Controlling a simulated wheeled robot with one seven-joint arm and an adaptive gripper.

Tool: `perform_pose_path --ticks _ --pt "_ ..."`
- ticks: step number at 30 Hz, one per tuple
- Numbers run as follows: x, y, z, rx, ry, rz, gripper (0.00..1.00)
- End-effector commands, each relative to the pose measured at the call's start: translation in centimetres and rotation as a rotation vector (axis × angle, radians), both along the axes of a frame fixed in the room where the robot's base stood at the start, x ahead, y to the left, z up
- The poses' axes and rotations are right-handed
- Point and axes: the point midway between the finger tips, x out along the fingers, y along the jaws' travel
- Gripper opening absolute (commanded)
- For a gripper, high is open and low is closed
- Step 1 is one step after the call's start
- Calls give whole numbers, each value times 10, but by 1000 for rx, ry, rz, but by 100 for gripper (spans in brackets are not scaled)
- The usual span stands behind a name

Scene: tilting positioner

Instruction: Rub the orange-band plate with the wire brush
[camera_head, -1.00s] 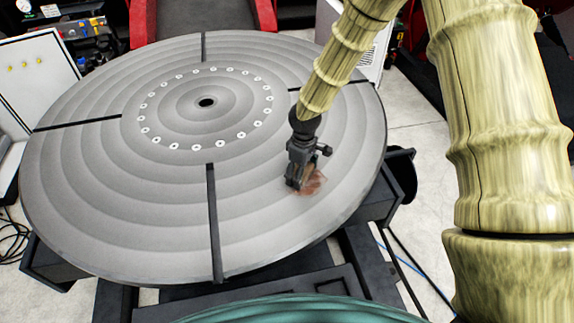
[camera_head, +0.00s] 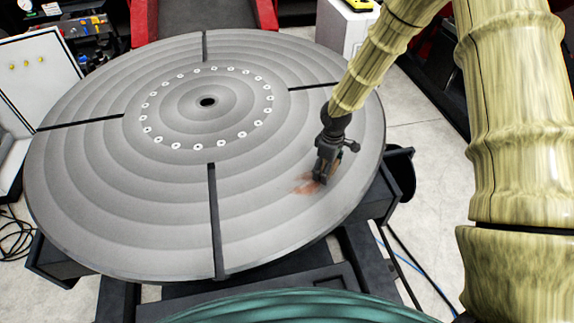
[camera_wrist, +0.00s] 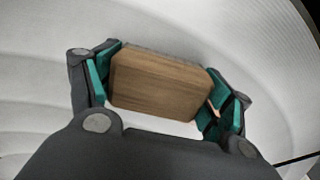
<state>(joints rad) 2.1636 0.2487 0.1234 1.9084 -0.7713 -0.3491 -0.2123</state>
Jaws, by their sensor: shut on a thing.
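My gripper (camera_head: 326,172) is low over the right part of a big round grey turntable plate (camera_head: 120,220). In the wrist view my gripper (camera_wrist: 162,92) is shut on a wooden block, the back of the wire brush (camera_wrist: 158,84), between its teal pads. The bristles are hidden beneath the wood, so I cannot tell if they touch the plate. A reddish-brown rusty patch (camera_head: 306,184) on the plate shows just left of my gripper; part of it may be hidden behind the gripper. No orange band shows clearly on the plate.
Dark radial slots (camera_head: 213,215) and a ring of pale bolt heads (camera_head: 208,146) mark the plate. A dark frame (camera_head: 355,265) stands below it. A white cabinet (camera_head: 38,85) is at the left. The plate is otherwise clear.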

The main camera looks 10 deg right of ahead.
Motion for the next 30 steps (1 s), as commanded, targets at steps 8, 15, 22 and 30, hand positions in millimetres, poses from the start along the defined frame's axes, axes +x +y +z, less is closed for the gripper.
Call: perform_pose_path --ticks 8,15,22,30 --pt "1 2 44 1 -2 4 41" --pt "1 2 65 0 -1 3 41" --pt "1 3 81 1 -2 5 41" --pt "1 3 84 0 -1 5 41"
